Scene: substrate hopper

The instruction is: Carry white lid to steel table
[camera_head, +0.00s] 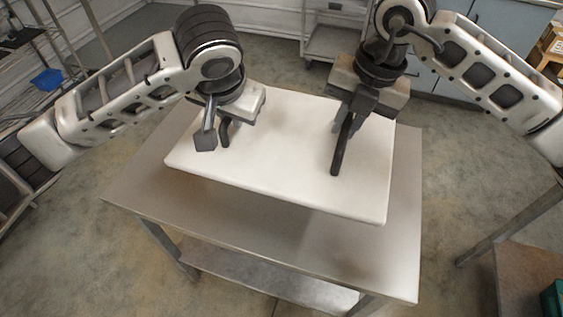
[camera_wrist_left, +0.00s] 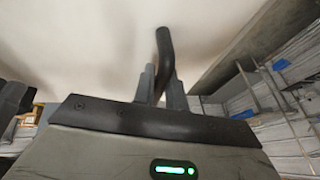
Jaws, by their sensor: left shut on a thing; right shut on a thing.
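The white lid (camera_head: 285,165) is a broad flat slab over the steel table (camera_head: 265,235) in the head view. It lies nearly level; I cannot tell whether it touches the top or hovers just above it. My left gripper (camera_head: 214,132) is shut on a dark handle at the lid's left part. In the left wrist view that handle (camera_wrist_left: 164,50) stands between the fingers (camera_wrist_left: 160,85), with the pale lid (camera_wrist_left: 90,40) behind. My right gripper (camera_head: 352,118) is shut on the dark handle (camera_head: 341,150) at the lid's right part.
Bare table top shows along the front, left and right of the lid. A lower shelf (camera_head: 270,275) is under the table. A grey cart (camera_head: 335,40) stands behind. A brown-topped table (camera_head: 530,270) is at the lower right, with open floor between.

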